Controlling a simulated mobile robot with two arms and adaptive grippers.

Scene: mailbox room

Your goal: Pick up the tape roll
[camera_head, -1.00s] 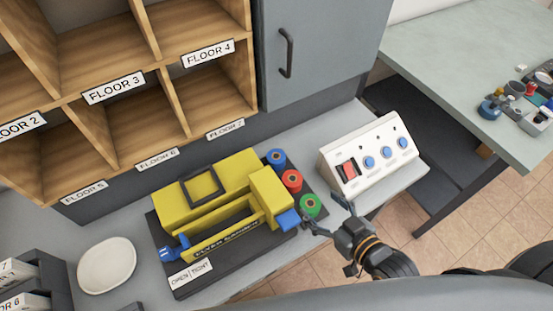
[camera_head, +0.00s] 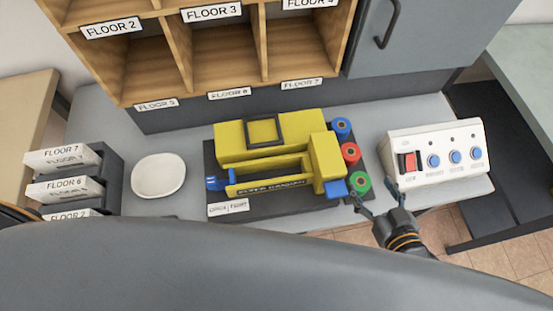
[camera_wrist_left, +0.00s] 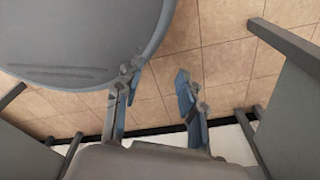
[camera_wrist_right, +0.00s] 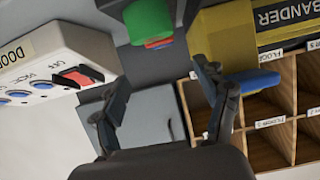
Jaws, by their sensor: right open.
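Three tape rolls stand in a row at the right end of the yellow bander (camera_head: 233,143): a blue roll (camera_head: 342,127), a red roll (camera_head: 351,152) and a green roll (camera_head: 360,183). My right gripper (camera_head: 376,198) is open and empty, just in front and right of the green roll. In the right wrist view the green roll (camera_wrist_right: 148,18) and part of the red roll (camera_wrist_right: 159,43) show beyond the open fingers (camera_wrist_right: 160,95). My left gripper (camera_wrist_left: 152,92) is open and empty over the floor in the left wrist view; its fingers are hidden in the head view.
A white control box (camera_head: 430,153) with a red switch stands right of the rolls, close to my right gripper. A white dish (camera_head: 158,176) and a rack of floor labels (camera_head: 110,180) are at left. Wooden pigeonholes (camera_head: 216,93) rise behind. Bare counter (camera_head: 193,135) lies between dish and bander.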

